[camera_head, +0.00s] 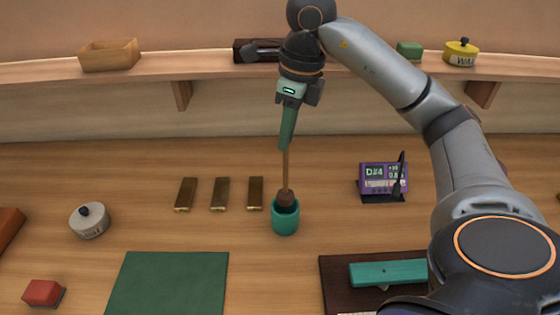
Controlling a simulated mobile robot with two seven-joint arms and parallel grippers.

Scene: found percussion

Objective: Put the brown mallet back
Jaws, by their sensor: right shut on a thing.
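My right gripper (297,99) points down in the middle of the view. It is shut on the green grip of the brown mallet (285,170). The mallet hangs nearly upright, with a thin wooden shaft and its brown head at the bottom. The head is at the mouth of a teal cup (285,220) on the table, and its lower part is hidden by the cup's rim or just behind it. I cannot tell how deep it sits. My left gripper is not in view.
Three brass bars (220,193) lie left of the cup. A purple tuner (383,180) stands to the right. A green mat (168,283), a dark board (335,280) with a teal bar (388,273), a grey round weight (89,220) and a red block (43,292) lie nearer. A shelf (210,65) runs behind.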

